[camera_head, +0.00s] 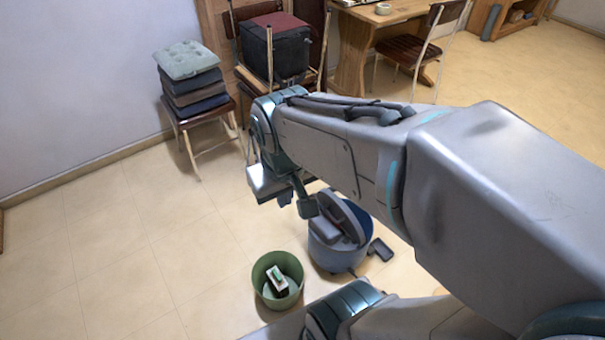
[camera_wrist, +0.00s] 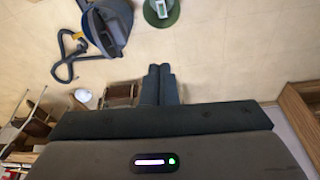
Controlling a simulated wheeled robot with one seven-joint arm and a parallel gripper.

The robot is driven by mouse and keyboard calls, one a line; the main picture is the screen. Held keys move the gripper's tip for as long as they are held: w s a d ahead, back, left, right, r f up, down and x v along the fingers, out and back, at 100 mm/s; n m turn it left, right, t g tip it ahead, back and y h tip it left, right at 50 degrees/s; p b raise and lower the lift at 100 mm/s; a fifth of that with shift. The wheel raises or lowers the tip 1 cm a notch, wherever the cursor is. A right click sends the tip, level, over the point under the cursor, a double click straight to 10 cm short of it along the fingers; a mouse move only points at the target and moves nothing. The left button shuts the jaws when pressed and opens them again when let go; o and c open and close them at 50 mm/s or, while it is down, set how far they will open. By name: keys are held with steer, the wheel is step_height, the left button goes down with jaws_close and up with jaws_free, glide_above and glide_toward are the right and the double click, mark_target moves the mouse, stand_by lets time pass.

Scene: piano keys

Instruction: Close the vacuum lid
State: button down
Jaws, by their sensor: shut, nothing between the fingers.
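The vacuum (camera_head: 338,256) is a blue tub on the tiled floor, partly hidden by my arm. Its grey lid (camera_head: 343,217) stands raised and tilted, with blue inside showing at its right. In the wrist view the vacuum (camera_wrist: 104,42) is at the upper left, cut by the top edge, with a dark hose (camera_wrist: 68,58) beside it. My gripper (camera_head: 307,208) is above the vacuum's left side, close to the lid; I cannot tell whether it touches. In the wrist view my gripper (camera_wrist: 159,70) has its fingers together and empty, apart from the vacuum in the picture.
A green bin (camera_head: 277,281) holding a small box stands left of the vacuum. Chairs, a dark bag (camera_head: 275,47) and a wooden desk (camera_head: 354,45) stand behind. The floor at left is clear.

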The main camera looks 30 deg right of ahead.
steer(key=w+d+f+n+g+h+b, duration=0.25)
steer(key=w+f+b, duration=0.3)
steer(key=f, duration=0.45)
steer(key=w+d+f+n+g+h+b, duration=0.2)
steer(key=w+d+f+n+h+b, duration=0.3)
steer(key=f, duration=0.6)
steer(key=w+d+f+n+g+h+b, duration=0.1)
steer(key=w+d+f+g+h+b, duration=0.15)
steer(key=f+b, duration=0.6)
steer(key=n+t+h+b, duration=0.7)
steer(key=n+b, duration=0.4)
steer(key=b, duration=0.1)
glide_toward(322, 224)
step_height(322, 224, up, 3)
steer(key=a, duration=0.3)
steer(key=d+b, duration=0.1)
steer(key=d, duration=0.3)
steer(key=d+b, duration=0.1)
steer(key=d, duration=0.3)
steer(key=w+d+b, duration=0.1)
steer(key=d, duration=0.3)
steer(key=shift+b, duration=0.35)
steer(key=shift+d, duration=0.4)
steer(key=shift+r, duration=0.1)
steer(key=shift+w, duration=0.1)
